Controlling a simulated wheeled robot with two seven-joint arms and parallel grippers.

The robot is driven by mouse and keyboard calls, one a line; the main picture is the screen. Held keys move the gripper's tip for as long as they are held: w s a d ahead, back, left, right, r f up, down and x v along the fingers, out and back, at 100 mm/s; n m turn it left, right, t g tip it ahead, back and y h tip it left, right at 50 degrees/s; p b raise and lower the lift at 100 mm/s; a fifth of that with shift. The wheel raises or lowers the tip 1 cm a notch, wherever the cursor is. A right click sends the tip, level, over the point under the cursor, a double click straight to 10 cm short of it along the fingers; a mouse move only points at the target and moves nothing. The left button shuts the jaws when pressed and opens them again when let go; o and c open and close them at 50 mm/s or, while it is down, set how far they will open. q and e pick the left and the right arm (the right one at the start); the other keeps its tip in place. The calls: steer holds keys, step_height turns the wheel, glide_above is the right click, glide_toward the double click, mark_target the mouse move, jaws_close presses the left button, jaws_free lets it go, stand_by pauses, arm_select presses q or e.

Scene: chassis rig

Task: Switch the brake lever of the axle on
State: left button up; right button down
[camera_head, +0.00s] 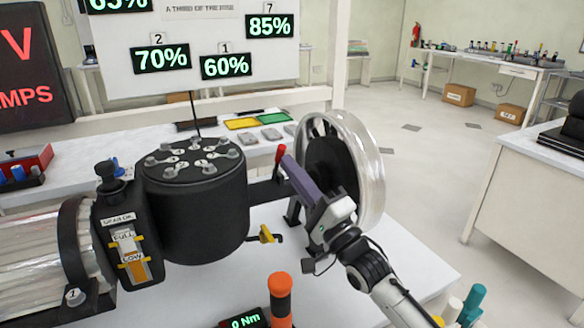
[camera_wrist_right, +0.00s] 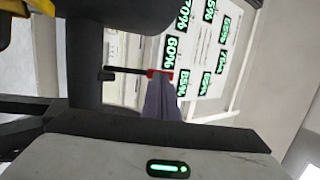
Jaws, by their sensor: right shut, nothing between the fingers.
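A lever with a red grip (camera_head: 280,153) stands up from the dark axle bar between the black drum (camera_head: 195,215) and the clear-rimmed wheel (camera_head: 365,170). In the right wrist view the red grip (camera_wrist_right: 158,73) is at the end of a dark stem, right at my fingertips. My right gripper (camera_head: 288,163) is shut and empty, its purple fingers beside the red grip. I cannot tell whether they touch it. The fingers also show in the right wrist view (camera_wrist_right: 162,98). My left gripper is not in view.
A yellow lever (camera_head: 267,235) sticks out low beside the drum. A black unit with FULL and LOW labels (camera_head: 130,240) stands to its left. An orange-and-black handle (camera_head: 280,300) and a display reading 0 Nm (camera_head: 245,320) are at the front. White tabletop (camera_head: 415,265) is clear on the right.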

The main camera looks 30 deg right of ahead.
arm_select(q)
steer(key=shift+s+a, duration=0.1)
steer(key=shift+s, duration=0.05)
arm_select(e)
steer(key=shift+w, duration=0.1)
steer(key=shift+r, duration=0.1)
steer(key=shift+d+p+x, duration=0.25)
steer(key=shift+p+x, duration=0.1)
steer(key=shift+x, duration=0.9)
steer(key=shift+d+p+x, duration=0.2)
steer(key=shift+p+x, duration=0.1)
steer(key=shift+x, duration=0.95)
steer(key=shift+d+p+x, duration=0.25)
steer(key=shift+p+x, duration=0.1)
steer(key=shift+x, duration=0.9)
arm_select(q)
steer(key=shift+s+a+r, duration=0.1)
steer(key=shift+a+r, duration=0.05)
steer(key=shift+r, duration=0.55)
arm_select(e)
steer(key=shift+r, duration=0.2)
steer(key=shift+r, duration=0.2)
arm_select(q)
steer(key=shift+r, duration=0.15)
